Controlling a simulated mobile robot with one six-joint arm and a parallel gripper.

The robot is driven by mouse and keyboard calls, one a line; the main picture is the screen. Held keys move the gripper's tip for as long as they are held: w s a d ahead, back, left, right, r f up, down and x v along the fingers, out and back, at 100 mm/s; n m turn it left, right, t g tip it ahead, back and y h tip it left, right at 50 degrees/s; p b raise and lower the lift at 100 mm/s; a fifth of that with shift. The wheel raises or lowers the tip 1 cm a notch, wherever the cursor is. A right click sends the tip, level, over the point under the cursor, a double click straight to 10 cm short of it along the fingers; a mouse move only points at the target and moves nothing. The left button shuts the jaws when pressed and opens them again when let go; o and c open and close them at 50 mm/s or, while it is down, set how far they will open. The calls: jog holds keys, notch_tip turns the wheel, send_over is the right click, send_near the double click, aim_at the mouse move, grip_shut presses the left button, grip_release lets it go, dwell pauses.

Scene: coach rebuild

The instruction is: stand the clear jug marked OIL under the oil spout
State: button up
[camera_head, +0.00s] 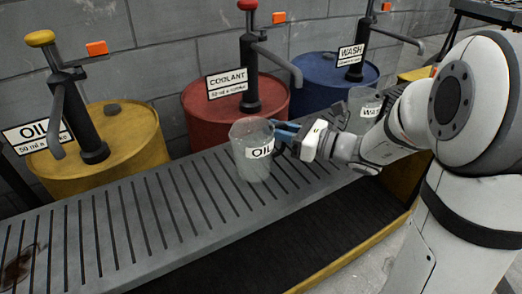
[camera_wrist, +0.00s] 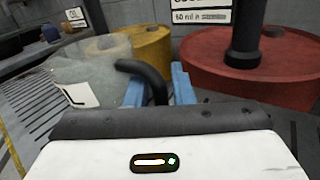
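The clear jug marked OIL (camera_head: 252,168) is upright over the slatted rack in front of the red coolant drum; I cannot tell whether its base touches the slats. In the wrist view the jug (camera_wrist: 85,68) fills the left side, with its black handle (camera_wrist: 143,72) between my blue fingers. My gripper (camera_head: 287,133) reaches in from the right and appears closed on that handle; the wrist view shows the gripper (camera_wrist: 158,88) with little gap beside it. The oil spout (camera_head: 57,122) hangs from the yellow-knobbed pump on the yellow drum (camera_head: 130,150), well left of the jug.
The slatted rack (camera_head: 150,232) is clear between the jug and the oil spout, with a dark stain (camera_head: 18,268) at its left end. The coolant spout (camera_head: 278,58) is above and behind the jug. A second clear jug marked WASH (camera_head: 364,100) stands right, near the blue drum (camera_head: 318,75).

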grip_shut()
